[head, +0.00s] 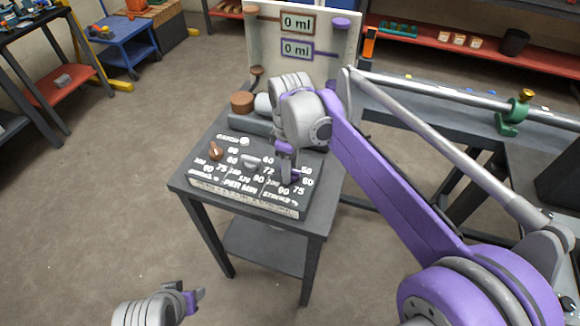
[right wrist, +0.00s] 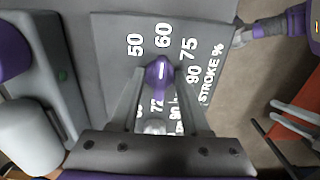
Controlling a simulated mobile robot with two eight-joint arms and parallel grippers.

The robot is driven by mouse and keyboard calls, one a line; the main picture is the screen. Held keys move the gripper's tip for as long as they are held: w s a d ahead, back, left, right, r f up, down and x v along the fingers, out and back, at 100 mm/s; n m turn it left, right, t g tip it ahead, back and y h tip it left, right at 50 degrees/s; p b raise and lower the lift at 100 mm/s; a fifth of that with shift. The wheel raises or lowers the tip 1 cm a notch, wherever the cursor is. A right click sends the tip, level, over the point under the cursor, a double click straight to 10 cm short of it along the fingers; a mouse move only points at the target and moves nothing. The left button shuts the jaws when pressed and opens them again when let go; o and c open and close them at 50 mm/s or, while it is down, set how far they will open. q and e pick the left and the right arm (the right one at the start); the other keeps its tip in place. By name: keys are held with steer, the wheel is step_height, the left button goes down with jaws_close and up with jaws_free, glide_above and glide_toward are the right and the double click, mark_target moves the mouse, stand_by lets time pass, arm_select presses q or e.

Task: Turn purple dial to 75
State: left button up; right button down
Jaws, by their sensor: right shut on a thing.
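The purple dial (right wrist: 159,74) stands on the control panel (head: 245,203) in the part labelled STROKE %. My right gripper (right wrist: 158,84) is shut on it, a finger on each side. The white mark on the dial points about toward the 60 in the right wrist view; 75 is to the right of that. In the head view my right gripper (head: 289,172) reaches down onto the panel's right part and mostly hides the dial. My left gripper (head: 198,296) is low in the head view, away from the panel; its jaw opening is unclear.
A brown dial (head: 215,151) and a grey dial (head: 251,161) are on the same panel, left of my right gripper. Brown and purple displays (head: 297,48) behind both read 0 ml. The panel sits on a small dark table (head: 322,190). Floor to the left is clear.

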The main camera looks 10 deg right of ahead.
steer(key=shift+m, duration=0.3)
steer(key=m+p, duration=0.2)
steer(key=m, duration=0.1)
steer(key=shift+r+m, duration=0.1)
steer(key=shift+m, duration=0.2)
steer(key=m+p, duration=0.1)
steer(key=m, duration=0.3)
steer(key=shift+m, duration=0.3)
steer(key=shift+c, duration=1.9)
jaws_free()
step_height(320, 180, up, 11)
steer(key=p, duration=0.1)
